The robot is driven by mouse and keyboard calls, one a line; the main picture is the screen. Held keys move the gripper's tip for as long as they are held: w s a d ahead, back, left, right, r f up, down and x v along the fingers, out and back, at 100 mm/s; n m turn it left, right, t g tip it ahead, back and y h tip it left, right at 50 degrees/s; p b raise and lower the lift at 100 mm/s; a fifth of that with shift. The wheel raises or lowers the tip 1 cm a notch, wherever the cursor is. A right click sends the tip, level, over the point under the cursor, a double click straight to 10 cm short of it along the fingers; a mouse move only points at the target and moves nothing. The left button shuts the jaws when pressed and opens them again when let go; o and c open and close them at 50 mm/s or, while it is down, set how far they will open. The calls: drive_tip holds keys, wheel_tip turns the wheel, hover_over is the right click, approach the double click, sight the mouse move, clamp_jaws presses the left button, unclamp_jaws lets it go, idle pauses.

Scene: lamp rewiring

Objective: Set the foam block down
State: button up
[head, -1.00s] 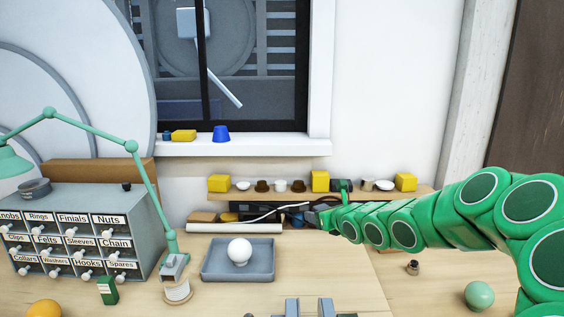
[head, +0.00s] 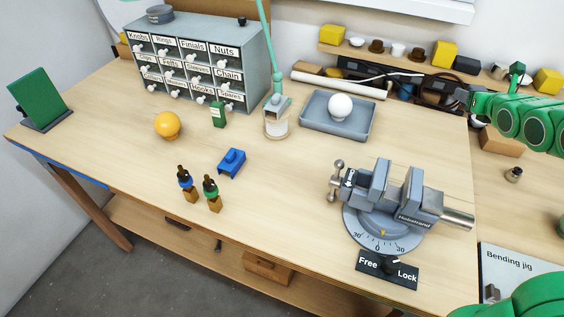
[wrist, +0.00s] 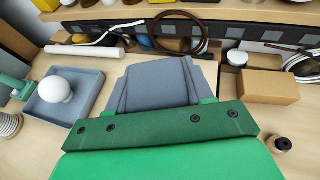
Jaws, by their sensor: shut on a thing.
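My gripper (wrist: 158,103) shows from behind in the wrist view, its green body across the bottom. It is shut on a grey-blue block, which I take to be the foam block (wrist: 160,84). The block sits between the finger pads, and its far end points toward the back of the bench. In the head view my gripper (head: 465,98) is at the right edge, in front of the back shelf and right of the grey tray. There the block is small and hard to tell from the fingers. Whether it touches the bench is not clear.
The grey tray (head: 314,131) with a white bulb (head: 340,106) lies left of my gripper. A cardboard box (wrist: 268,87) and a small dark fitting (wrist: 281,143) are to its right. A vise (head: 385,215) stands nearer the front. Bare bench lies left of the vise.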

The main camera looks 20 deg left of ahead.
drive_tip(key=s+a+n+g+y, duration=0.3)
drive_tip(key=a, duration=0.9)
drive_tip(key=s+a+n+g+y, duration=0.2)
drive_tip(key=s+a+n, duration=0.15)
drive_tip(key=a, duration=0.75)
drive_tip(key=s+a+n+g+y, duration=0.2)
drive_tip(key=a+n+g+y, duration=0.15)
drive_tip(key=a, duration=0.85)
drive_tip(key=s+a+f+n+g, duration=0.25)
drive_tip(key=s+a, duration=0.25)
drive_tip(key=s, duration=0.3)
drive_tip(key=s+a+f+n+g, duration=0.2)
drive_tip(key=s+a+n+g, duration=0.15)
drive_tip(key=s, duration=0.35)
drive_tip(key=s+a+f+n+g, duration=0.2)
drive_tip(key=s+a+n+g, duration=0.1)
drive_tip(key=s+a, duration=0.4)
drive_tip(key=shift+s+d+f, duration=0.2)
drive_tip(key=shift+f, duration=1.4)
drive_tip(key=shift+s+d+f, duration=0.2)
drive_tip(key=shift+d+f, duration=0.05)
drive_tip(key=shift+f, duration=1.4)
drive_tip(key=shift+s+d+f, duration=0.2)
drive_tip(key=shift+f, duration=1.4)
drive_tip(key=shift+f+g, duration=0.1)
drive_tip(key=shift+g, duration=0.25)
drive_tip(key=o, duration=1)
